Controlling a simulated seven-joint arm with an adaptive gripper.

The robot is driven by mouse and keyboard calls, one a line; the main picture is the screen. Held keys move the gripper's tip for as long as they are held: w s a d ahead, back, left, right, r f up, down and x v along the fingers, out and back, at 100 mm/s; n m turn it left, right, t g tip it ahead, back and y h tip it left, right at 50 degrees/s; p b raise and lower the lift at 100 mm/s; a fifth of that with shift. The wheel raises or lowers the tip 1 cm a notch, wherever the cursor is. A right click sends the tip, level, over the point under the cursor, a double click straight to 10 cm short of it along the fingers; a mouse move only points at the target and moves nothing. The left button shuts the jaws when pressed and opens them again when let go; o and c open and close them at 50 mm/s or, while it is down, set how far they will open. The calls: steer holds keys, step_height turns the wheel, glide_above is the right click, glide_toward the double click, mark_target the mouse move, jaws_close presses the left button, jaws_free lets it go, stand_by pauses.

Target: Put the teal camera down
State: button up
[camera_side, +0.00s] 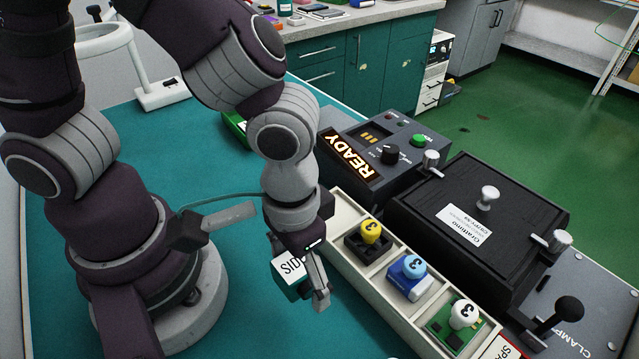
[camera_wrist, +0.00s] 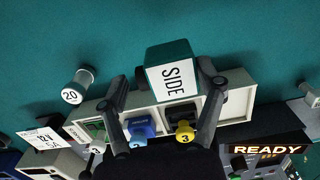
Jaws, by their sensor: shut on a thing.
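The teal camera (camera_side: 287,277) is a small teal block with a white face marked "SIDE". It also shows in the wrist view (camera_wrist: 172,72), between my two fingers. My gripper (camera_side: 306,276) is shut on it, pointing down beside the left edge of a cream tray (camera_side: 362,286). In the side view the teal camera appears over the teal bench top; its gap above the surface is hard to judge. The near finger hides part of its right side.
The tray holds pieces with yellow (camera_side: 370,232), blue (camera_side: 412,266) and white (camera_side: 464,313) knobs; its far compartment looks empty. Right of it stand a black lidded box (camera_side: 480,225) and a "READY" control box (camera_side: 352,158).

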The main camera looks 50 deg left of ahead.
mark_target(303, 312)
step_height(303, 312, down, 6)
steer(key=shift+f, duration=0.1)
steer(key=shift+f, duration=0.15)
steer(key=o, duration=1.2)
step_height(303, 312, up, 12)
steer(key=shift+w+a+r, duration=0.1)
steer(key=shift+a+r, duration=0.05)
steer(key=shift+r, duration=0.1)
steer(key=w+a+r+t, duration=0.2)
steer(key=a+r+t, duration=0.3)
steer(key=a, duration=0.8)
step_height(303, 312, up, 2)
steer(key=shift+w+r+t, duration=0.1)
steer(key=shift+w+t, duration=0.2)
steer(key=shift+w, duration=0.05)
